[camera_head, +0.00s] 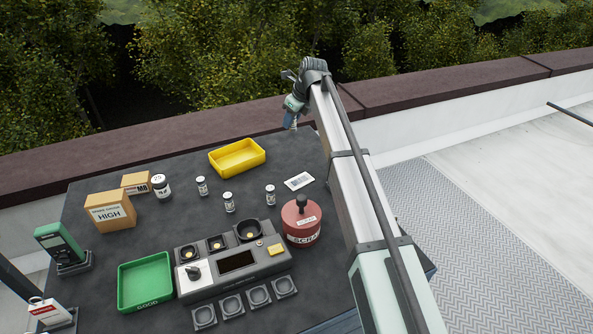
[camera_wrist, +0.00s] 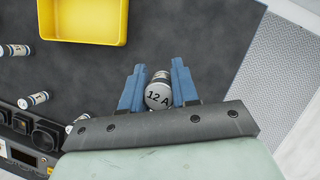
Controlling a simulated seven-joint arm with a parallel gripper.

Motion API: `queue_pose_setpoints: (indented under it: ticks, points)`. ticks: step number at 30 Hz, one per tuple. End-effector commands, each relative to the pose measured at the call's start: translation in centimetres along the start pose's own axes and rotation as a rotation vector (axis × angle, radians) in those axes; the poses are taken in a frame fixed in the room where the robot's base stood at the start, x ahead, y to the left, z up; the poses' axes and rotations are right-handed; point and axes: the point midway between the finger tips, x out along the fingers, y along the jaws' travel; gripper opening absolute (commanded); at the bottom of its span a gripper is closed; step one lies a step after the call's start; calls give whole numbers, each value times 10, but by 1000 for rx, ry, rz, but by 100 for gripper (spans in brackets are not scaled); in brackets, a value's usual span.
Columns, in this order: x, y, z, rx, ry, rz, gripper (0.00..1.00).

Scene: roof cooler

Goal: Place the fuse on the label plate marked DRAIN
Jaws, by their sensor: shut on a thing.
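My gripper (camera_wrist: 159,85) has two blue fingers shut on a fuse (camera_wrist: 158,95), a small silver-and-dark cylinder whose end reads "12 A". In the head view my gripper (camera_head: 291,120) is at the far right of the table, raised near the dark parapet. No plate reading DRAIN can be made out. A small white card (camera_head: 299,181) with print too small to read lies on the right part of the table. Several square grey plates with round recesses (camera_head: 232,305) sit along the front. Three other fuses (camera_head: 229,202) stand loose mid-table.
A yellow tray (camera_head: 257,158) stands at the back and a green GOOD tray (camera_head: 123,301) at front left. A grey tester (camera_head: 236,262) and red scrap can (camera_head: 301,238) stand at the front. Cardboard boxes (camera_head: 109,212), a white jar (camera_head: 161,187) and a green meter (camera_head: 59,243) stand left.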

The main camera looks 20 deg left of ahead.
Motion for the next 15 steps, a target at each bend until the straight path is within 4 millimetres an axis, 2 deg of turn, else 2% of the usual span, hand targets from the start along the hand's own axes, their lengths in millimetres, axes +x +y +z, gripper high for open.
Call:
queue_pose_setpoints:
  ticks: [1,6,9,15]
  points:
    - [-8,17,-21,1,-3,-1,0]
    - [-23,50,-57,-10,-3,9,0]
    - [-27,67,-73,-21,1,20,0]
    - [-28,83,-89,-47,13,43,0]
